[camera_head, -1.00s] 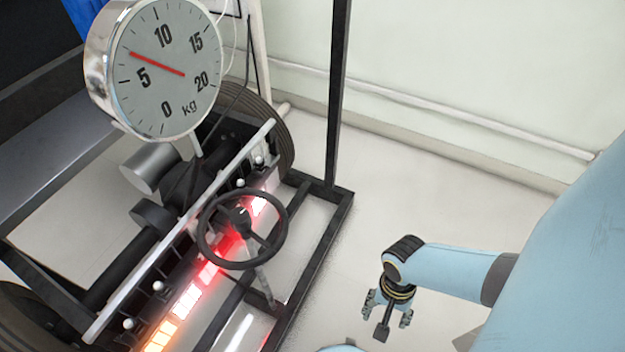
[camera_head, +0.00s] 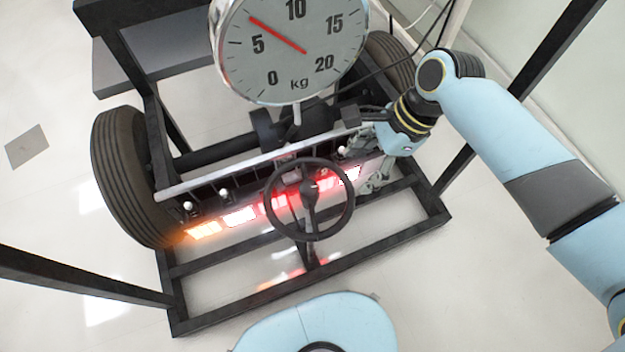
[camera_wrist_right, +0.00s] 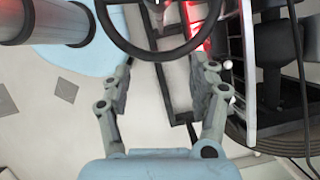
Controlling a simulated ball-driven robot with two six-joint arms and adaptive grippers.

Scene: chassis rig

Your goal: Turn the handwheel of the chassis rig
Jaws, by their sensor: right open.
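The black handwheel (camera_head: 309,194) stands on its column in front of the chassis rig in the head view. Its round rim, spokes and hub show. In the right wrist view, its rim (camera_wrist_right: 150,53) arcs across the top, beyond the fingertips. My right gripper (camera_head: 364,166) is just right of the wheel, its fingers pointing left toward it. In the right wrist view, the right gripper (camera_wrist_right: 162,82) has its fingers wide apart with nothing held between them. I cannot tell whether it touches the rim. My left gripper is not in view.
A round kg dial (camera_head: 294,48) rises behind the wheel. A glowing red and orange light strip (camera_head: 240,215) runs behind it. The black rig frame (camera_head: 310,280) surrounds the wheel below, with a tyre (camera_head: 125,180) at left. Pale floor is clear at far left.

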